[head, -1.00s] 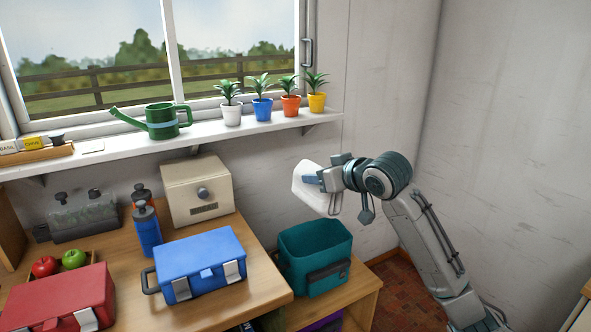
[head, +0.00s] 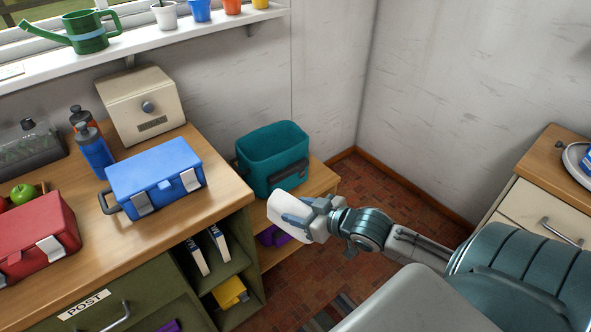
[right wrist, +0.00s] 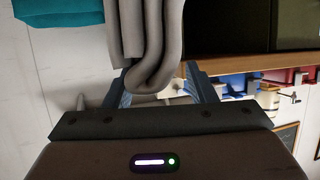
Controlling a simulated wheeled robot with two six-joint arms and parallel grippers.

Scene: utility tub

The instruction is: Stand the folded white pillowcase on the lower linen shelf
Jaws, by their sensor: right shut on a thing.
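The folded white pillowcase (head: 283,210) is in the jaws of my right gripper (head: 308,214). In the right wrist view it shows as a shaded, folded grey-white cloth (right wrist: 150,45) between the two fingers, its rounded fold towards the palm. In the head view it is in front of the low wooden shelf unit (head: 322,178), below the teal tub. This unit has a lower level with a purple item (head: 273,237), partly hidden by the pillowcase. I cannot tell for sure which shelf is the lower linen shelf. My left gripper is out of view.
The teal tub (head: 272,156) stands on the wooden unit. A green cabinet (head: 150,285) beside it has open compartments with upright white-and-blue items (head: 197,257) and a yellow item (head: 229,293). A blue box (head: 155,177) is on the counter. Floor is open to the right.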

